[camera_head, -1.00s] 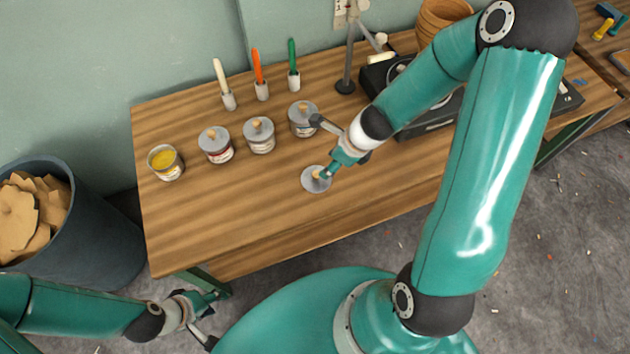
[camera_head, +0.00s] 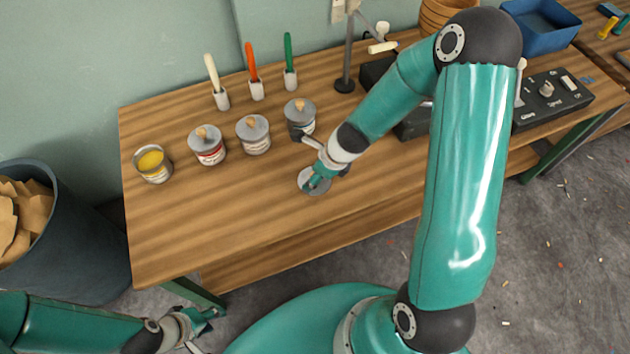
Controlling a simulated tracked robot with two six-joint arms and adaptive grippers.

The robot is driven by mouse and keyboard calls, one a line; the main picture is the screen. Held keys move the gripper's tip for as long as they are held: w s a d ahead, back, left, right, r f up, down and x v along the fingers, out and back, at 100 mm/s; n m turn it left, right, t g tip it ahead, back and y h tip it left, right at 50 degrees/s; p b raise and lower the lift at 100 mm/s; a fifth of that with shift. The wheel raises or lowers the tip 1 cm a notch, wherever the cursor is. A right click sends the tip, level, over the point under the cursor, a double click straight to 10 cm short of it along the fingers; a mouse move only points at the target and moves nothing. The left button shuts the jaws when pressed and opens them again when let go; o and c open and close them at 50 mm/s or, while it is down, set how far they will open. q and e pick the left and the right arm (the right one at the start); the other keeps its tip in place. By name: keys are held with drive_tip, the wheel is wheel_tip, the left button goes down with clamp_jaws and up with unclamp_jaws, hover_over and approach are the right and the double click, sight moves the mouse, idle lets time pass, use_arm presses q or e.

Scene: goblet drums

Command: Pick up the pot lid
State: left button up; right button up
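The loose pot lid (camera_head: 307,187) is a grey disc lying near the middle of the wooden table. Its wooden knob is mostly hidden by my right gripper (camera_head: 316,181), which reaches down over the lid from the upper right. Whether its fingers are closed on the knob is too small and covered to tell. My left gripper (camera_head: 203,326) is low at the left, in front of the table and far from the lid. Its fingers are spread and empty. An open pot with yellow contents (camera_head: 152,161) stands at the table's left end.
A bin (camera_head: 60,262) is left of the table (camera_head: 190,235). The front left tabletop is clear.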

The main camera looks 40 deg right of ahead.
drive_tip(key=shift+s, duration=0.1)
clamp_jaws()
idle(0.4)
